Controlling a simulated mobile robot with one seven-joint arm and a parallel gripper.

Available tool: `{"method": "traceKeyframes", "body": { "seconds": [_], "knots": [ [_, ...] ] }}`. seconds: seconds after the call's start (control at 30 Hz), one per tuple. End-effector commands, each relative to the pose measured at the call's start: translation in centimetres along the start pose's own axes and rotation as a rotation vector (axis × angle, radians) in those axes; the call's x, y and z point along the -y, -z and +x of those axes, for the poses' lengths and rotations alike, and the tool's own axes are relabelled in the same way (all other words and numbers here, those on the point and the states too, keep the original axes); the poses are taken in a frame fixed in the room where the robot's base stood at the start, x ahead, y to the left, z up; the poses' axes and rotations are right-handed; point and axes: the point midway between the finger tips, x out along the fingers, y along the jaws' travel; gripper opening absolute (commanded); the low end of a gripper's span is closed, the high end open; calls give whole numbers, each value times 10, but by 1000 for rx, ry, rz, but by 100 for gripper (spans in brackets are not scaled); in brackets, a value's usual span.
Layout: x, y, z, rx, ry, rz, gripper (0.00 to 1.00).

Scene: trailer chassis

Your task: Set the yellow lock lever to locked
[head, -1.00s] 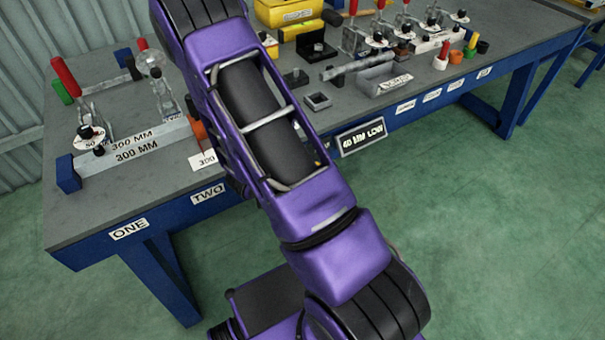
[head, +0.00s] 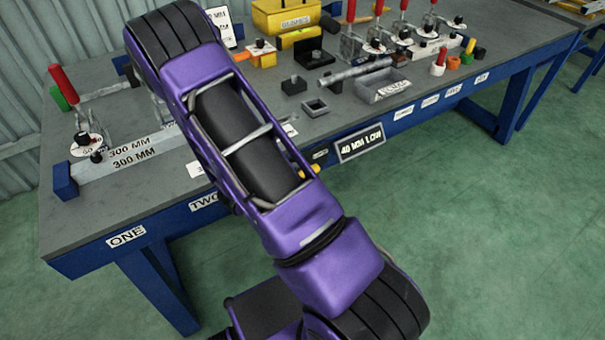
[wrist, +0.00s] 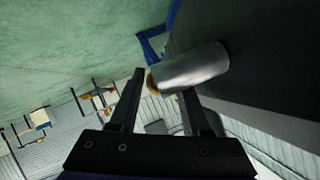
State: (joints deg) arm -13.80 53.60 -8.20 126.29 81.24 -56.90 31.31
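A small yellow piece (head: 314,170) shows at the table's front edge, just right of my arm in the head view; it may be the lock lever, but most of it is hidden. In the wrist view a grey metal cylinder (wrist: 192,68) with a yellow-orange end (wrist: 152,82) lies at my fingertips. I cannot tell whether this is the lever or whether the fingers touch it. My gripper (wrist: 164,84) has its two fingers apart, with nothing visibly clamped. In the head view my gripper is hidden behind my arm.
The blue-framed workbench (head: 110,212) carries red-handled clamps (head: 74,95) at left and several more at back right. A grey tray (head: 384,88) and a "40 MM LOW" sign (head: 359,142) are right of my arm. The green floor in front is clear.

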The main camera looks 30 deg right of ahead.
Motion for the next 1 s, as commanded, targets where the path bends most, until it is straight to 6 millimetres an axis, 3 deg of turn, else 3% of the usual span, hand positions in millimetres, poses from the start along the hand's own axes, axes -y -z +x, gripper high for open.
{"method": "traceKeyframes", "body": {
  "seconds": [0.07,0.57,1.0],
  "knots": [
    [0,0,0,2,-1,0,63],
    [-1,-2,-1,27,-10,5,63],
    [-11,-20,8,352,-155,96,63]
  ]
}}
